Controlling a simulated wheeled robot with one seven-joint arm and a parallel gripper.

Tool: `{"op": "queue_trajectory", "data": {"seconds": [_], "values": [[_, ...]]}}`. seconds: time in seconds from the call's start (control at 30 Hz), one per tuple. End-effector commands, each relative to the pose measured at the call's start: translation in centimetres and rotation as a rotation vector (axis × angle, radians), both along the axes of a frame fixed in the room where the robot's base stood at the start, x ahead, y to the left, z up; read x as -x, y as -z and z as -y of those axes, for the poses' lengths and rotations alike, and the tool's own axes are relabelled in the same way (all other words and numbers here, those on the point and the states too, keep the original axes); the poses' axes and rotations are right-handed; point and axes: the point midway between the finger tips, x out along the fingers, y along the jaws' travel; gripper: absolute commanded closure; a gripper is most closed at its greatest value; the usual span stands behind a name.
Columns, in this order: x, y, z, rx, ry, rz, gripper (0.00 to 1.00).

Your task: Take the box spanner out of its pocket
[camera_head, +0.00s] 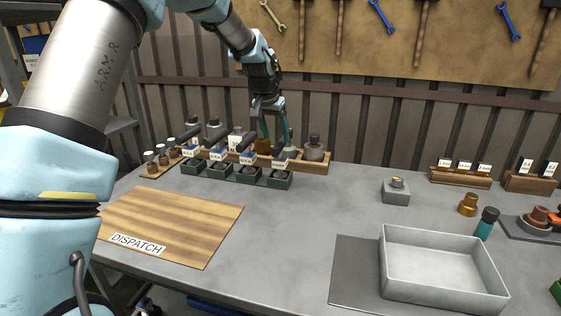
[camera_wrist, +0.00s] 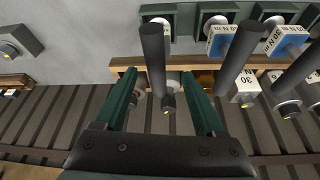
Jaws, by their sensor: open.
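My gripper (camera_head: 277,139) points down over the wooden rack at the back of the table, its two green fingers apart. In the wrist view my gripper (camera_wrist: 161,73) has a long dark upright handle (camera_wrist: 153,55) and a shorter dark-topped grey piece (camera_wrist: 168,103) showing between its fingers. Both appear apart from the fingers. I cannot tell which piece is the box spanner. The grey, dark-topped piece (camera_head: 314,150) at the rack's right end stands upright, right of my gripper. The pockets' insides are hidden.
Green holders (camera_head: 264,177) with dark-handled, labelled tools stand close in front of the wooden rack (camera_head: 320,166). A dispatch board (camera_head: 180,222) lies at front left. A grey block (camera_head: 396,193) and a light tray (camera_head: 445,283) are at right. The table's middle is clear.

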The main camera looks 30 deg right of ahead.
Motion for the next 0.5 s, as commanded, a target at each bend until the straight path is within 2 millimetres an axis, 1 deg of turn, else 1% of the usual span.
{"op": "queue_trajectory", "data": {"seconds": [0.03, 0.27, 0.4, 0.5], "values": [[-0.1, 0.5, 0.2, -0.001, 0.001, -0.002, 0.28], [-0.2, 2.0, 0.8, -0.002, 0.000, -0.003, 0.28], [-0.2, 3.9, 1.6, -0.003, 0.000, -0.004, 0.28], [-0.6, 5.1, 2.0, -0.001, -0.001, -0.002, 0.28]]}}
